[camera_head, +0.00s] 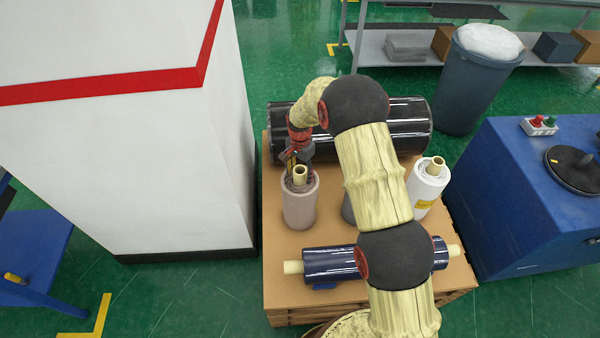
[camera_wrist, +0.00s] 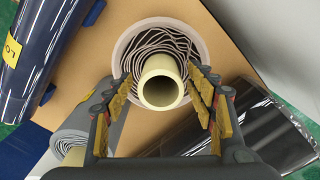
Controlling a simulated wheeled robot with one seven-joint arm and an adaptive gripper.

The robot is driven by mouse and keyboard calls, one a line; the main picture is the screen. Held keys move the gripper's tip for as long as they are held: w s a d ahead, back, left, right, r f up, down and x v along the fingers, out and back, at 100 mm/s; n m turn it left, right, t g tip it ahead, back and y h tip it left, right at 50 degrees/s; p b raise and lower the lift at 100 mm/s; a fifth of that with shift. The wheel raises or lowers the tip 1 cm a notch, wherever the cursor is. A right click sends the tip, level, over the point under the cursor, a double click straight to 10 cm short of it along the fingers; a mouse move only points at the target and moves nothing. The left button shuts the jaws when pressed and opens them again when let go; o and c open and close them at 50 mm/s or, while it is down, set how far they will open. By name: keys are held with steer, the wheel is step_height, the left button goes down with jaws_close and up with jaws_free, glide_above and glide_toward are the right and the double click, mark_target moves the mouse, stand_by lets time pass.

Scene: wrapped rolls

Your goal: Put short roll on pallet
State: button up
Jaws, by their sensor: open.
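A short pinkish-beige roll (camera_head: 300,205) stands upright on the pallet (camera_head: 282,290), near its left edge. Its cream core sticks up from the crinkled wrap. My gripper (camera_head: 298,165) is over the top of this roll, pointing down. In the wrist view my gripper (camera_wrist: 160,88) is open, with one finger on each side of the core (camera_wrist: 160,65). I see gaps between the fingers and the core; the fingertips are over the wrapped top. Whether they touch the wrap I cannot tell.
A grey roll (camera_head: 348,209) is partly hidden behind my arm. A white roll (camera_head: 427,187) stands right. A blue roll (camera_head: 328,264) lies in front, a large black roll (camera_head: 408,125) behind. A white cabinet (camera_head: 200,170) is close left; a blue machine (camera_head: 535,200) is right.

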steer(key=shift+r, duration=0.1)
step_height(320, 180, up, 12)
steer(key=p, duration=0.3)
steer(key=s+d+r+n+t, duration=0.1)
steer(key=s+d+r, duration=0.2)
steer(key=s+r, duration=0.35)
steer(key=s+d+r+n+t, duration=0.1)
steer(key=s+d+r+n, duration=0.15)
steer(key=r, duration=0.65)
steer(key=s+d+r+n+t, duration=0.1)
steer(key=s+d+r, duration=0.1)
steer(key=s+r, duration=0.5)
steer(key=s+d+r+n+t, duration=0.1)
steer(key=s+d+r+n, duration=0.1)
steer(key=s, duration=0.9)
steer(key=s+d+r+n+t, duration=0.1)
steer(key=s+d+r+n, duration=0.1)
steer(key=s, duration=1)
step_height(320, 180, up, 2)
steer(key=shift+d+r+t, duration=0.1)
steer(key=shift+d+t, duration=0.2)
steer(key=shift+d, duration=0.6)
steer(key=shift+s+n, duration=0.1)
steer(key=shift+n, duration=0.15)
